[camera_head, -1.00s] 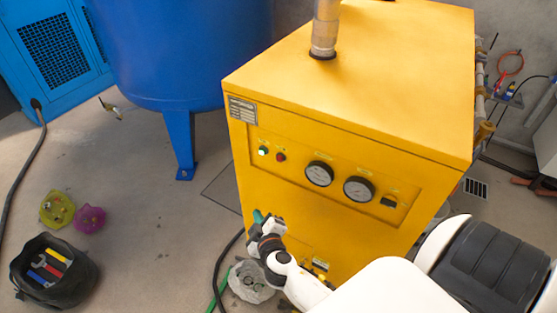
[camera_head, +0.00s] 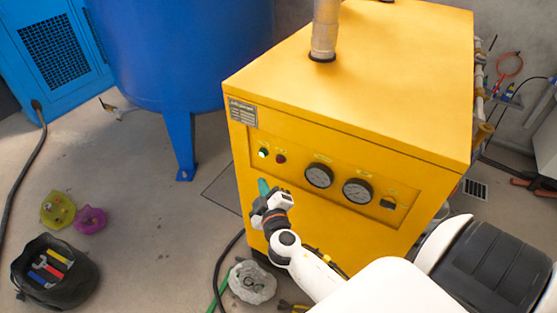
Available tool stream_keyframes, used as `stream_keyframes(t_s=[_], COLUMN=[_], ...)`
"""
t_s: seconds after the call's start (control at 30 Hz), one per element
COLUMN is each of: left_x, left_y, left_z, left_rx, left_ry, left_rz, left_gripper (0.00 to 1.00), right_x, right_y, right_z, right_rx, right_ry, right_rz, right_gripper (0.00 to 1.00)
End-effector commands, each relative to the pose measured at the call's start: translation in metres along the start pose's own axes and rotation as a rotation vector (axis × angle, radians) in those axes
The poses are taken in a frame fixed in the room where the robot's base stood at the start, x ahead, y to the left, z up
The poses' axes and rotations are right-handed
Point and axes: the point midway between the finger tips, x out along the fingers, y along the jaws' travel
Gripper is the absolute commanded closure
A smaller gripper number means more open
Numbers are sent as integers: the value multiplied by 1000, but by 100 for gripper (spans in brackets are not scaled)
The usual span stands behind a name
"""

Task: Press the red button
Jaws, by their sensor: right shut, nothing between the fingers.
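The red button (camera_head: 281,159) is a small round knob on the front panel of the yellow machine (camera_head: 345,235). A lit green button (camera_head: 263,152) sits just left of it. My right gripper (camera_head: 263,192) is in front of the machine's face, below the two buttons and apart from them. Its fingers are shut with nothing between them and point up toward the panel. Both buttons show clear of the gripper. My left gripper is not in view.
Two round gauges (camera_head: 319,175) and a black switch (camera_head: 387,203) are right of the buttons. A blue tank (camera_head: 190,50) stands behind left. A black tool bag (camera_head: 30,285), colored bags (camera_head: 90,219) and a pale bag (camera_head: 252,282) lie on the floor.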

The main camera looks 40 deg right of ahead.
Motion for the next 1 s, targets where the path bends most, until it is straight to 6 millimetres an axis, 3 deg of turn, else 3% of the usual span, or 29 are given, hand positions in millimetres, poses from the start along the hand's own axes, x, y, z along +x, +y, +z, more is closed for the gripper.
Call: stream_keyframes(t_s=[0.23,0.4,1.0], left_x=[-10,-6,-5], left_y=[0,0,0], left_z=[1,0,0], left_rx=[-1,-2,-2], left_ry=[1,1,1], left_rz=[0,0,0], left_gripper=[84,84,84], right_x=[26,37,43], right_y=[-20,-26,-31], right_z=[-17,-27,-31], right_rx=[-3,1,1], right_ry=[0,0,-1], right_rz=[-1,0,1], right_gripper=[100,100,100])
